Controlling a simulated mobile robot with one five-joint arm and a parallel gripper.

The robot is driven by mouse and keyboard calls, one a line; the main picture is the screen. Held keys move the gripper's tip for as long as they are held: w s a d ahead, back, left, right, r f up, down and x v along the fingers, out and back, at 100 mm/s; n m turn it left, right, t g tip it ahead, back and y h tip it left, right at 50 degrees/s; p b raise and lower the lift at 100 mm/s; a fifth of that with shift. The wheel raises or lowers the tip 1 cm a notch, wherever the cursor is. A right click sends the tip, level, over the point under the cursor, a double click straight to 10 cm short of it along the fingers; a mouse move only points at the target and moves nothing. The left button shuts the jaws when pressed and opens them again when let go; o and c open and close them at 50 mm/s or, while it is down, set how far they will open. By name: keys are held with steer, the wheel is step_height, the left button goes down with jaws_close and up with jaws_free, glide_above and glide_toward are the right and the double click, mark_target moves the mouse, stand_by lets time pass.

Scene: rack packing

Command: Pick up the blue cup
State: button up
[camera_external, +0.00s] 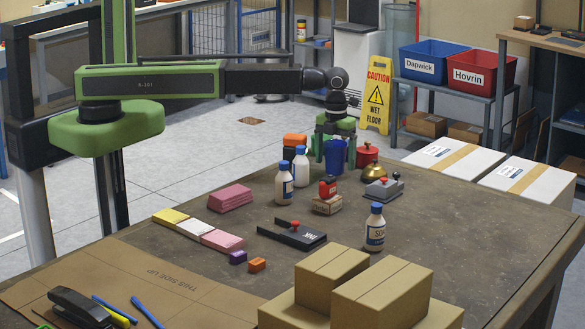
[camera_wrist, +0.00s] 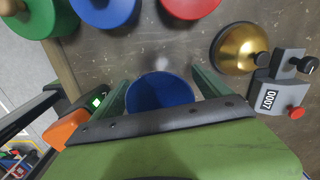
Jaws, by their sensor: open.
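The blue cup (camera_external: 334,157) stands upright near the far edge of the table. In the wrist view the cup (camera_wrist: 160,92) lies between the two fingers, its lower part hidden by my gripper's dark crossbar. My gripper (camera_external: 337,127) points down over the cup. Its fingers are spread, one on each side of the cup in the wrist view (camera_wrist: 163,80), with a gap showing on both sides. I cannot tell how far down the fingers reach beside the cup.
A red round container (camera_external: 367,154), a brass bell (camera_wrist: 238,50) and a grey numbered device (camera_wrist: 278,88) stand close by. Green (camera_wrist: 40,14) and blue (camera_wrist: 106,10) round things sit beyond the cup. White bottles (camera_external: 285,183) and cardboard boxes (camera_external: 381,294) are nearer.

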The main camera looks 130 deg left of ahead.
steer(key=shift+r, duration=0.1)
steer(key=c, duration=1.4)
step_height(320, 180, up, 10)
steer(key=p, duration=1)
